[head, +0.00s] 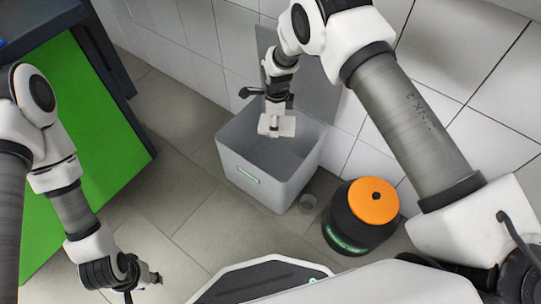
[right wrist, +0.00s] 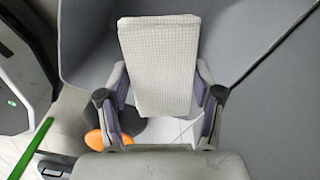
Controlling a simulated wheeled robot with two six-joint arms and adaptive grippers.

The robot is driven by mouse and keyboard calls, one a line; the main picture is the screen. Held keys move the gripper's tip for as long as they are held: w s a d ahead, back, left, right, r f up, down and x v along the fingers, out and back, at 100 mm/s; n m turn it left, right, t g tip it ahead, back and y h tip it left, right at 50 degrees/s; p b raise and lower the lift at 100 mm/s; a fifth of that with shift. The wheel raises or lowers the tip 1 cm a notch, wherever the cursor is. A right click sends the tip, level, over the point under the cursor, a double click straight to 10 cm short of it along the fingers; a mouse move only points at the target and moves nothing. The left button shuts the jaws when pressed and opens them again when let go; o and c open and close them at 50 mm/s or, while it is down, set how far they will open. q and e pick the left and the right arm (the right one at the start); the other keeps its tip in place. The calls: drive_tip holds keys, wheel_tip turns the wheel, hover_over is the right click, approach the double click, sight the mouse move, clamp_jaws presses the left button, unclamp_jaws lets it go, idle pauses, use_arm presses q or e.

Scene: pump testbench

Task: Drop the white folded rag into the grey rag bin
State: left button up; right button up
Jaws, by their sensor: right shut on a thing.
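The white folded rag (head: 277,126) is over the open top of the grey rag bin (head: 262,182) in the head view. My right gripper (head: 277,115) points down and is shut on the rag. The right wrist view shows the waffle-textured rag (right wrist: 160,60) between the two fingers of the right gripper (right wrist: 162,92), with the grey wall of the bin (right wrist: 90,38) behind it. The bin's inside looks empty where it shows. My left gripper (head: 150,278) is low at the bottom left, away from the rag and bin; its finger opening is unclear.
A white tiled wall (head: 470,60) is behind. A green-sided bench (head: 75,130) stands at left. Tiled floor (head: 175,175) lies free between.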

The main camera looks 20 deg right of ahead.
wheel_tip(320, 180, down, 5)
drive_tip(key=b, duration=0.2)
drive_tip(key=shift+w+r+b, duration=0.1)
drive_tip(key=shift+b, duration=0.25)
drive_tip(key=o, duration=1.3)
wheel_tip(320, 180, up, 8)
drive_tip(key=shift+f, duration=0.25)
